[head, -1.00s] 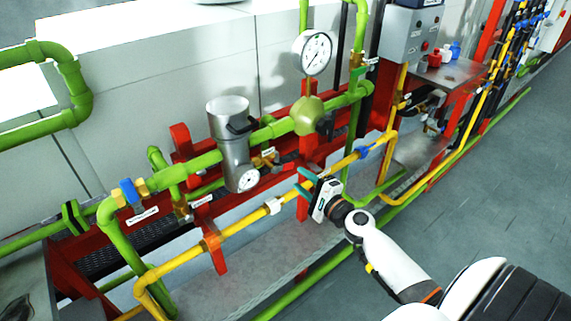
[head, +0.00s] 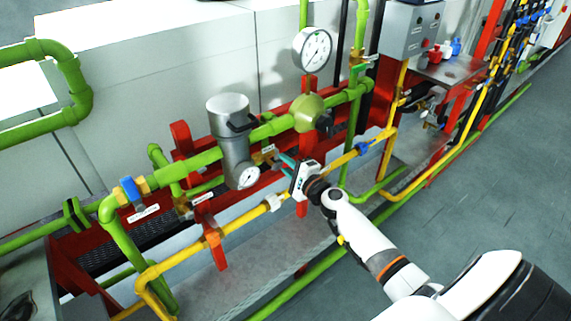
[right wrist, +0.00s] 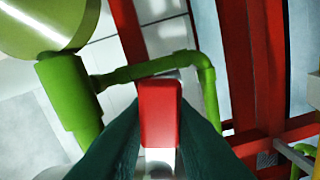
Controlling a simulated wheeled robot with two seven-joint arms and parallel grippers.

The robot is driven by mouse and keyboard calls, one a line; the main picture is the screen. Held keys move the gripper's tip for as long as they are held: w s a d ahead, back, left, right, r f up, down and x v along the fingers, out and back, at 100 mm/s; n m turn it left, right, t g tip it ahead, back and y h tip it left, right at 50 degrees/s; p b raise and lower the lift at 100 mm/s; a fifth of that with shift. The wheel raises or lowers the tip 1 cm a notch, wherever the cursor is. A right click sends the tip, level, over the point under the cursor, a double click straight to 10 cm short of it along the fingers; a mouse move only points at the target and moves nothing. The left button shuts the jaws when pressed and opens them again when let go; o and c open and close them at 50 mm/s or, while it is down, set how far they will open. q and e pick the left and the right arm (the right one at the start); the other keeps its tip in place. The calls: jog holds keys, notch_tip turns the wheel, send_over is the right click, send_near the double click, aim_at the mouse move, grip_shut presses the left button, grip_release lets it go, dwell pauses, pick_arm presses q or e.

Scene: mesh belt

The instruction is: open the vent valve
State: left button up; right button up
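A brass valve (head: 262,158) with a small white tag sits on the pipework right of the grey cylinder; I cannot read whether the tag marks the vent valve. My right gripper (head: 285,168) is just right of this valve, its green fingers apart. In the right wrist view a red block-like piece (right wrist: 160,112), perhaps a valve handle, shows between the fingertips (right wrist: 160,105). Whether the fingers touch it is unclear. My left gripper is in neither view.
A yellow pipe (head: 236,224) runs in front of the rack, close to my right gripper. A grey cylinder (head: 230,140), a pressure gauge (head: 312,48) and a green round body (head: 306,112) stand behind. The floor at right (head: 470,190) is clear.

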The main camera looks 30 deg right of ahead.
grip_shut()
jog(key=shift+d+r+n+b, duration=0.1)
jog(key=shift+r+n+b, duration=0.2)
jog(key=shift+n, duration=0.7)
jog(key=shift+r+n, duration=0.2)
jog(key=shift+n, duration=0.5)
jog(key=o, duration=0.7)
grip_release()
